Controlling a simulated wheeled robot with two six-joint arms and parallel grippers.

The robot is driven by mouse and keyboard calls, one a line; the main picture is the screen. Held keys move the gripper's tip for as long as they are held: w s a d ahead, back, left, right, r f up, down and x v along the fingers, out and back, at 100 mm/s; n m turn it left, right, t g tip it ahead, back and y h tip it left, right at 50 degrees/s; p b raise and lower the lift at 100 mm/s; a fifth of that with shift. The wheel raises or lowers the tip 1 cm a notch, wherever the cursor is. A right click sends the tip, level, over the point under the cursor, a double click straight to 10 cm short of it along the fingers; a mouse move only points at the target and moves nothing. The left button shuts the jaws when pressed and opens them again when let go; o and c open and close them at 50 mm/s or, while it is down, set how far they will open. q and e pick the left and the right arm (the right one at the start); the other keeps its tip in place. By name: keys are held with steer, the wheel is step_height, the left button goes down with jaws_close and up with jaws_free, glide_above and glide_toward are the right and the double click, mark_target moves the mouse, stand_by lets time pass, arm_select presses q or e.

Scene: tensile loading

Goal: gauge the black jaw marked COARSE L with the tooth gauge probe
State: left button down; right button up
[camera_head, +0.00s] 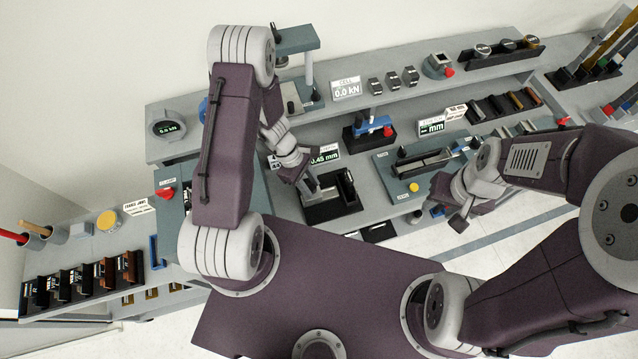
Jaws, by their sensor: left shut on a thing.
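My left gripper (311,190) reaches down over the left part of a black stand (334,209) on the middle bench. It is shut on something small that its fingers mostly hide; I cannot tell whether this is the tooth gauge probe. A dark upright block (348,186) stands in the right part of that stand. A display reading 0.45 mm (325,156) is just behind. I cannot read COARSE L on any jaw; black and brown jaws stand in a rack (85,287) at the lower left. My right gripper (459,222) hangs near the bench's front edge, apart from the stand; its opening is unclear.
A grey-blue device with a yellow button (413,187) lies right of the stand. A blue and red tool on a black holder (368,131) is behind. A red knob (165,193) is left. Another block rack (507,104) is at right. The back shelf holds a cell display (346,89).

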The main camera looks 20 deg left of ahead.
arm_select(q)
steer(key=shift+a, duration=0.1)
steer(key=c, duration=1.3)
jaws_free()
steer(key=shift+o, duration=1.1)
steer(key=shift+s+a, duration=0.1)
steer(key=shift+a, duration=0.3)
steer(key=shift+r, duration=0.35)
steer(key=v, duration=0.8)
steer(key=shift+a+r, duration=0.15)
